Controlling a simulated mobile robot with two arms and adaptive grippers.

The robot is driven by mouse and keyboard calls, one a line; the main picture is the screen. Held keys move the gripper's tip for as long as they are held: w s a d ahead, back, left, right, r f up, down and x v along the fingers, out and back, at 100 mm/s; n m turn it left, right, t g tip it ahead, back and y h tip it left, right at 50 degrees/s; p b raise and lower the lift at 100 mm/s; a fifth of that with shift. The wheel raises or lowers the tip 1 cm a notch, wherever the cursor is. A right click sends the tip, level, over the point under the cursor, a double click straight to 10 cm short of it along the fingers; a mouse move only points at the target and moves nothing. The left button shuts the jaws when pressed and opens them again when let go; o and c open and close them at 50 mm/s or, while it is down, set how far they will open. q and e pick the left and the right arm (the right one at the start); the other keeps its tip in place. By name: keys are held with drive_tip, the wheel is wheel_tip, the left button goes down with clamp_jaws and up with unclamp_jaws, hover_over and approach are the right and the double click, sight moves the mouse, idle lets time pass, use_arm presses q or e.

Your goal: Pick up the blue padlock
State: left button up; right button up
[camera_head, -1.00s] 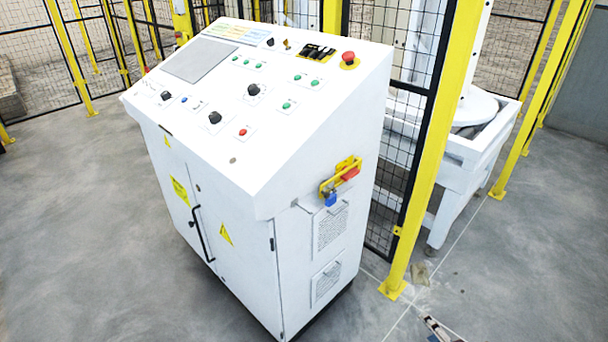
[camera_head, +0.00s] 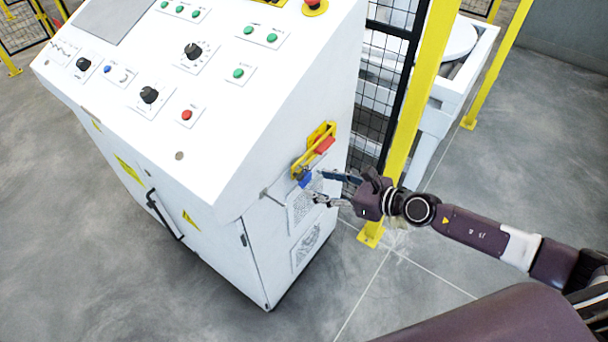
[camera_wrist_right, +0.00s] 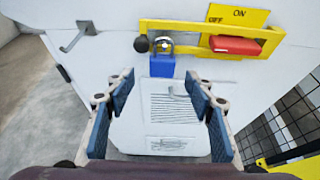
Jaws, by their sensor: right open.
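The blue padlock (camera_head: 304,180) hangs on the yellow switch bracket (camera_head: 311,155) on the side of the white control cabinet. In the right wrist view the padlock (camera_wrist_right: 162,66) hangs by its metal shackle from the left part of the bracket (camera_wrist_right: 190,28), beside a black knob. My right gripper (camera_head: 318,187) is open, with its fingertips close to the padlock. In the right wrist view its fingers (camera_wrist_right: 160,82) stand apart, the padlock lying just beyond and between them, with no contact visible. My left gripper is not in view.
A red switch handle (camera_wrist_right: 235,44) sits on the bracket, right of the padlock. The white control cabinet (camera_head: 240,150) fills the left and middle. A yellow fence post (camera_head: 415,110) and black mesh stand behind my right gripper. Grey floor (camera_head: 450,230) is open at the right.

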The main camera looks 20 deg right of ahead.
sight(308, 180)
drive_tip(key=x, duration=0.4)
drive_tip(key=shift+w+r, duration=0.1)
drive_tip(key=shift+w, duration=0.25)
drive_tip(key=shift+w+a, duration=0.1)
drive_tip(key=shift+c, duration=3.1)
clamp_jaws()
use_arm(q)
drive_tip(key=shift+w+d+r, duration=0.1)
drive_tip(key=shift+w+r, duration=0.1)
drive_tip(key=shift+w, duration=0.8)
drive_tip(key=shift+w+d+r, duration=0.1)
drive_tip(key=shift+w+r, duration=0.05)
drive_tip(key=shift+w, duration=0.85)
